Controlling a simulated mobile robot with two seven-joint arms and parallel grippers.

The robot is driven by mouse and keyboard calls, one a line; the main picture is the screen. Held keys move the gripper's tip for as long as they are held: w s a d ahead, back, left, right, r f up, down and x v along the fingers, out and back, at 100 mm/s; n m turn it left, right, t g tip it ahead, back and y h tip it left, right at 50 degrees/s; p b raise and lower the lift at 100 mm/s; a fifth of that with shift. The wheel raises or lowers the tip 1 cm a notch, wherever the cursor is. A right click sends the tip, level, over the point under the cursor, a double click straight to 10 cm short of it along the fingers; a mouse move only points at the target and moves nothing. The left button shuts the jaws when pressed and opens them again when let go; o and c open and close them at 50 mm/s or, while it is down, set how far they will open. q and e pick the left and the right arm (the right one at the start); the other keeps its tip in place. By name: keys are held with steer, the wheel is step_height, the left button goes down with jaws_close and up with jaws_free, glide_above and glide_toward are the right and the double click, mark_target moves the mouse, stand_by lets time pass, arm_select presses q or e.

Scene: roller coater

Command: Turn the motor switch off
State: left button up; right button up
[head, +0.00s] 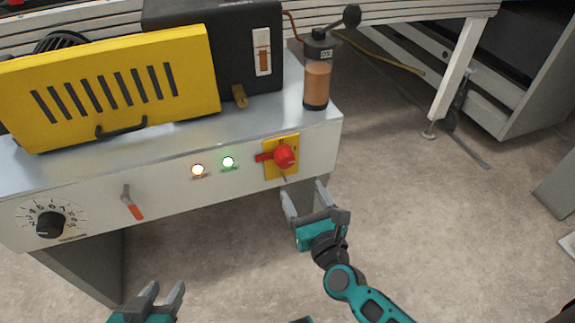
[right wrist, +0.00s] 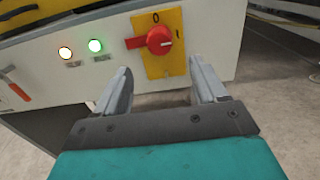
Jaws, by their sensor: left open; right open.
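The motor switch is a red rotary knob (head: 285,156) on a yellow plate (head: 270,172) at the right end of the machine's front panel. Its red handle points left. In the right wrist view the knob (right wrist: 159,41) sits beyond the fingers, and a "0" mark shows above it on the plate. My right gripper (head: 305,193) is open and empty, just below and in front of the switch, apart from it. My left gripper (head: 163,294) is open and empty at the bottom of the head view, well away from the switch.
An orange-white lamp (head: 198,170) and a green lamp (head: 228,162) are lit left of the switch. A numbered dial (head: 50,225) and an orange-tipped lever (head: 132,204) are further left. A yellow guard (head: 110,88) and an oil bottle (head: 317,80) stand on top. Floor at right is clear.

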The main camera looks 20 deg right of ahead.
mark_target(287, 163)
steer(key=w, duration=0.5)
steer(key=w+b, duration=0.1)
steer(key=w, duration=0.4)
steer(key=shift+w+a, duration=0.2)
steer(key=shift+w, duration=0.1)
steer(key=shift+c, duration=0.5)
steer(key=c, duration=1)
steer(key=shift+o, duration=0.2)
